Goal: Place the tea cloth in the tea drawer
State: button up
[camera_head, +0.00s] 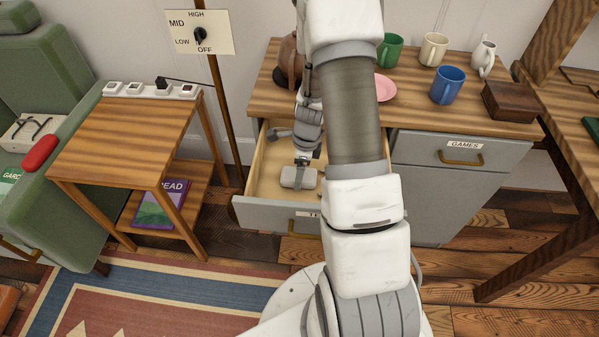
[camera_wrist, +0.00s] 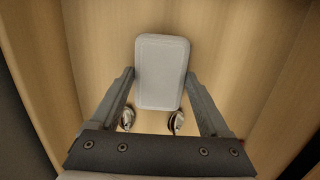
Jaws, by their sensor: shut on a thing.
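The tea cloth (camera_head: 297,178) is a pale grey folded rectangle with rounded corners, inside the outline of the open drawer. It also shows between the fingers in the wrist view (camera_wrist: 162,72). My gripper (camera_head: 304,164) points down into the drawer and is shut on the cloth, a finger at each long side. The tea drawer (camera_head: 262,207) is pulled out, with a grey front and pale wooden inside; its label shows only "TE", the rest hidden by my arm. I cannot tell whether the cloth touches the drawer floor.
Two small shiny metal things (camera_wrist: 176,122) show near the fingers' bases in the wrist view. The games drawer (camera_head: 463,152) is shut. Mugs, including a blue mug (camera_head: 447,86), a pink plate (camera_head: 384,88) and a dark wooden box (camera_head: 511,101) stand on the counter above.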

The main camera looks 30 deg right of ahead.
jog(key=shift+f, duration=0.15)
jog(key=o, duration=1)
jog(key=shift+o, duration=0.2)
